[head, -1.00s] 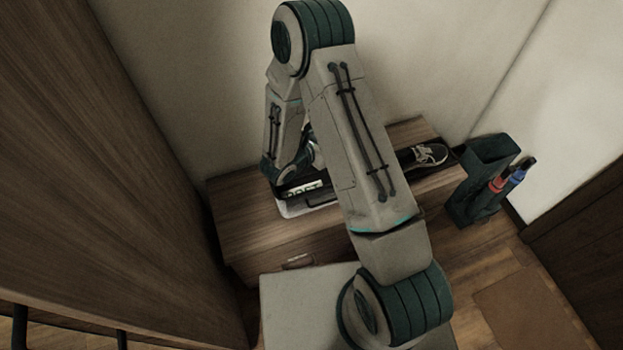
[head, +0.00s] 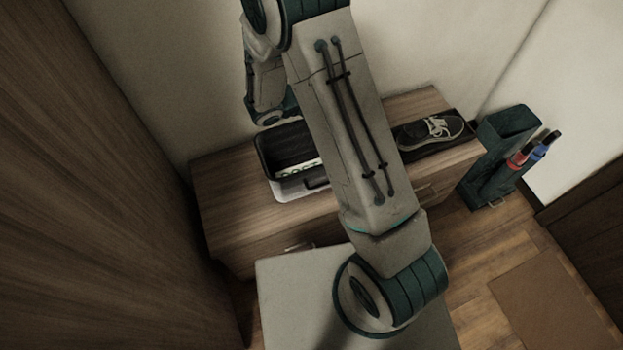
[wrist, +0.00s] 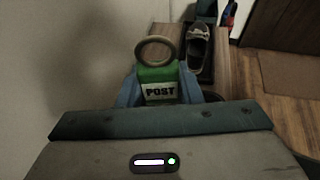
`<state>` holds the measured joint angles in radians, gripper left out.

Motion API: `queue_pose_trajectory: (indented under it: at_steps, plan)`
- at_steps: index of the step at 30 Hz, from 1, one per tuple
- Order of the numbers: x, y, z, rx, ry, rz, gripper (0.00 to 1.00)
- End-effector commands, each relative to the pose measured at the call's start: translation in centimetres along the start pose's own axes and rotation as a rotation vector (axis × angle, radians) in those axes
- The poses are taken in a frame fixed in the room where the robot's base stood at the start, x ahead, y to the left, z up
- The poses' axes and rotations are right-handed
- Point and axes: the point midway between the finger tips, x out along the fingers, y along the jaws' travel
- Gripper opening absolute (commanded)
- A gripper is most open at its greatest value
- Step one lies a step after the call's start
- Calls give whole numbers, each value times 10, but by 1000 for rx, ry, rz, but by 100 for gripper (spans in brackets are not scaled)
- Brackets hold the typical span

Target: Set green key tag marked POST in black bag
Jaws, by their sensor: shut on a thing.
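The green key tag (wrist: 158,76) has a metal ring on top and a white label reading POST. It is upright in the wrist view, between the blue fingers of my gripper (wrist: 160,88), which are shut on it. In the head view the fingers and tag are hidden behind my arm.
The wooden bench (head: 225,205) stands against the wall. A dark tray with a sneaker (head: 430,130) is at its right end. Beside it stands a dark green holder (head: 490,165) with red and blue umbrellas. A tall wooden panel (head: 100,180) is close on the left.

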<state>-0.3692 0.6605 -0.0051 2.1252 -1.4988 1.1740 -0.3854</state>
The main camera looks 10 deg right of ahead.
Motion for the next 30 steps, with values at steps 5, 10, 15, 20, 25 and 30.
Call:
queue_pose_trajectory:
  at_steps: [5, 10, 15, 20, 25, 30]
  plan:
    - [7, 0, -21, 25, 0, -49, 0]
    - [10, -2, -34, 46, 0, -99, 0]
    - [13, -4, -48, 64, 0, -146, 0]
    - [14, -6, -62, 79, 0, -185, 0]
    - [14, -9, -72, 90, 0, -215, 0]
    - [13, -10, -76, 95, 0, -230, 0]
